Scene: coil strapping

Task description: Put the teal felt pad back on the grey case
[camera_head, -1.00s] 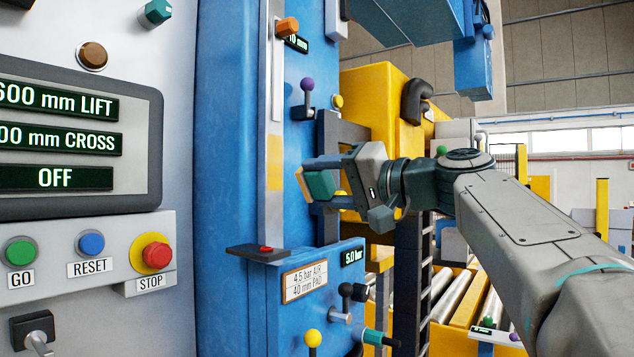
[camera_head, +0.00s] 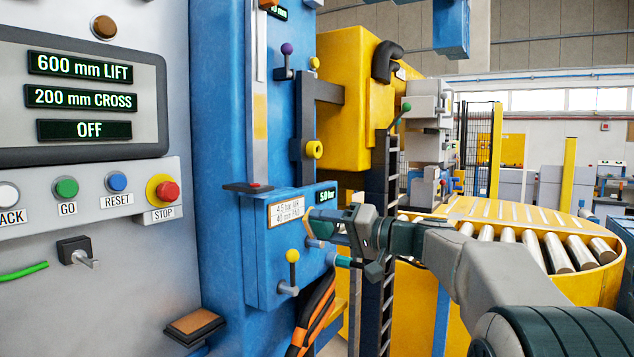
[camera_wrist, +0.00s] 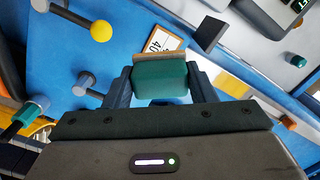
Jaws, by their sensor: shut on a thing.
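The teal felt pad (camera_wrist: 160,80), a teal block with a tan strip along its far edge, is between the jaws of my gripper (camera_wrist: 161,84) in the wrist view. In the head view my gripper (camera_head: 328,226) is in front of the blue box with the 4.5 bar AIR label, at its right side. The pad (camera_head: 321,229) is partly hidden there by the jaws. A large light-grey panel housing (camera_head: 200,270) fills the left; I cannot tell whether it is the grey case. It is well apart from the pad.
A yellow-knobbed lever (camera_head: 292,257) sticks out of the blue box (camera_head: 262,275) near my gripper. Black and orange hoses (camera_head: 318,312) hang below. A dark ledge (camera_head: 248,187) juts out above. A brown-topped block (camera_head: 194,324) is at lower left.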

